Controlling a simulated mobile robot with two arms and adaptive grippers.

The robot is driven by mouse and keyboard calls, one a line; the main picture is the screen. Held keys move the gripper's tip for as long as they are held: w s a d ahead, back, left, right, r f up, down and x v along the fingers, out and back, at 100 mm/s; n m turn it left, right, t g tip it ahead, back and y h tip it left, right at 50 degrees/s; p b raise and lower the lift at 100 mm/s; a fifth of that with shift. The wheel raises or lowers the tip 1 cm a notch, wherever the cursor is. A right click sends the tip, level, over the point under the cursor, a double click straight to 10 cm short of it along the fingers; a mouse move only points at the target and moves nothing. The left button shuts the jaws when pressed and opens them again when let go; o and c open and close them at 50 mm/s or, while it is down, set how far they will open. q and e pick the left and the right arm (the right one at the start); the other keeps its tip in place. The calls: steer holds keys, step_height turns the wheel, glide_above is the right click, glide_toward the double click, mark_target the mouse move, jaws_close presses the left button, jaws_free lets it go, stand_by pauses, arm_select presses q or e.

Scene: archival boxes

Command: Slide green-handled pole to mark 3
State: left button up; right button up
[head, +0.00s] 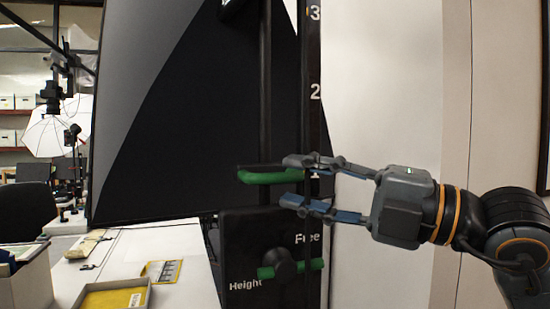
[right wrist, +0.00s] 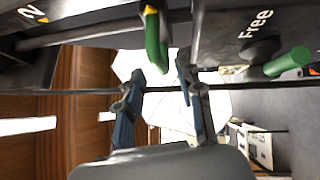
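The green handle (head: 270,177) sits on a dark bracket on a black vertical pole (head: 265,90), about level with the mostly hidden mark 1 on the scale strip (head: 312,55). Mark 2 (head: 315,92) and mark 3 (head: 314,13) show above it. My right gripper (head: 290,180) reaches in from the right, open, one finger above and one below the handle's height. In the right wrist view the handle (right wrist: 153,40) has its end between the two open fingertips (right wrist: 160,72); contact is not clear. My left gripper is not in view.
Below the handle, a black panel (head: 245,240) reads "Height" and "Free" and carries a green-ended lever (head: 290,268). A large black screen (head: 200,110) stands behind. A table with a tray (head: 75,304) and a box (head: 30,285) is at the lower left.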

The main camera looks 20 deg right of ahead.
mark_target(285, 180)
steer(key=shift+p+x, duration=0.55)
steer(key=shift+x, duration=1.6)
steer(key=shift+d, duration=0.1)
steer(key=shift+c, duration=0.4)
jaws_close()
